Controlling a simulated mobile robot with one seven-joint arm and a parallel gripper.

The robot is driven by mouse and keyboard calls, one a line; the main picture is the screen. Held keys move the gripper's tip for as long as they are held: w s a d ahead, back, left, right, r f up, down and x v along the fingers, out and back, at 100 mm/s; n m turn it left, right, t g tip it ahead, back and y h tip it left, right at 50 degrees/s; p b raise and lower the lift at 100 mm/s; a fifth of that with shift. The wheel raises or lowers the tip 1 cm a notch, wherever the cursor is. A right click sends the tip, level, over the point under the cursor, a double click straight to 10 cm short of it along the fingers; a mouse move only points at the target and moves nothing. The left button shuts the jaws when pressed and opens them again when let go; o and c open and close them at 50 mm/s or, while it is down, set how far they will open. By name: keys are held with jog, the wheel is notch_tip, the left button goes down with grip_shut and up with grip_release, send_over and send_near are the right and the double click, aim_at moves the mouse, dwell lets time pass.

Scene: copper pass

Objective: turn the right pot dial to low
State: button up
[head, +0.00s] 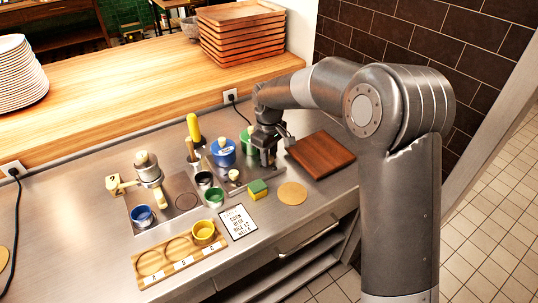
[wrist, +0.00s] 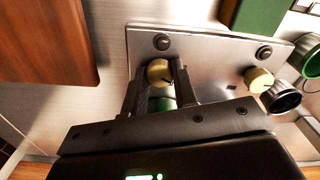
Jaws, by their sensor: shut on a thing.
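My gripper (head: 268,160) points down at the right side of the burner plate (head: 250,184). In the wrist view my gripper (wrist: 162,80) is shut on a round cream knob, the right pot dial (wrist: 159,71), with a finger on each side. The dial's setting marks cannot be read, and my gripper hides this dial in the head view. The left pot dial (head: 234,175) is cream too and stands free; it also shows in the wrist view (wrist: 258,80). The blue pot (head: 223,153) stands behind it. The green pot (head: 246,139) is partly hidden behind my gripper.
A brown board (head: 321,155) lies right of the plate. A green and yellow sponge (head: 258,188) and a round tan disc (head: 292,193) lie in front. A black cup (head: 204,180) and a green cup (head: 214,197) stand close on the left.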

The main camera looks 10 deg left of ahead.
jog(key=m, duration=0.6)
jog(key=shift+m, duration=0.3)
dwell(0.5)
jog(key=o, duration=1)
notch_tip(320, 180, up, 11)
jog(key=shift+f, duration=0.1)
